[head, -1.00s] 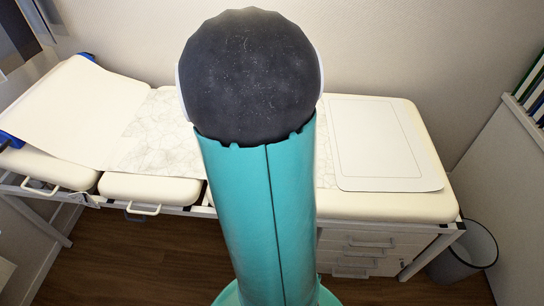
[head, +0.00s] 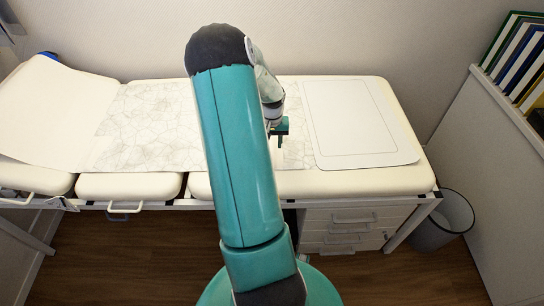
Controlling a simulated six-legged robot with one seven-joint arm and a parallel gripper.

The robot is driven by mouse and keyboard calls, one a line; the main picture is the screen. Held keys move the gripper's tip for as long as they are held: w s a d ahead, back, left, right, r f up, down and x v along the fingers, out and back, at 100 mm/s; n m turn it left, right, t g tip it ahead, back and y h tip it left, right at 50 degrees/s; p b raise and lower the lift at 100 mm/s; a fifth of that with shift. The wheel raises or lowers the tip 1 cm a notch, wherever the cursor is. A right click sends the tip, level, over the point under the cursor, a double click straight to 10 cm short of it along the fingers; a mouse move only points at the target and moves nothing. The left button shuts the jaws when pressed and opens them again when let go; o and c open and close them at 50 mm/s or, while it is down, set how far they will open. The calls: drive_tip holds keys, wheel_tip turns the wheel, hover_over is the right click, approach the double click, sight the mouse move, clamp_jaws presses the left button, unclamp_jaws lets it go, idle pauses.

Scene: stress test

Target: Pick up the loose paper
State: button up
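A creased, crackle-patterned sheet of paper (head: 150,125) lies flat across the middle of the cream examination couch (head: 350,181). My arm covers part of it, and a strip of it shows again to the right of the arm. It joins or overlaps a smooth white sheet (head: 50,110) on the raised left end; I cannot tell which. My gripper (head: 279,142) is mostly hidden behind my arm, with a teal part showing over the creased paper's right part. I cannot see its fingers well enough to tell their opening or any contact.
A flat white panel with a thin outline (head: 352,120) lies on the couch's right part. Drawers (head: 345,230) are under the couch. A grey waste bin (head: 443,218) stands at the right, below a partition with folders (head: 520,60). A wall is behind the couch.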

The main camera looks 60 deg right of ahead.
sight(272, 152)
drive_tip(key=shift+d+f, duration=0.15)
drive_tip(key=shift+f, duration=2.95)
clamp_jaws()
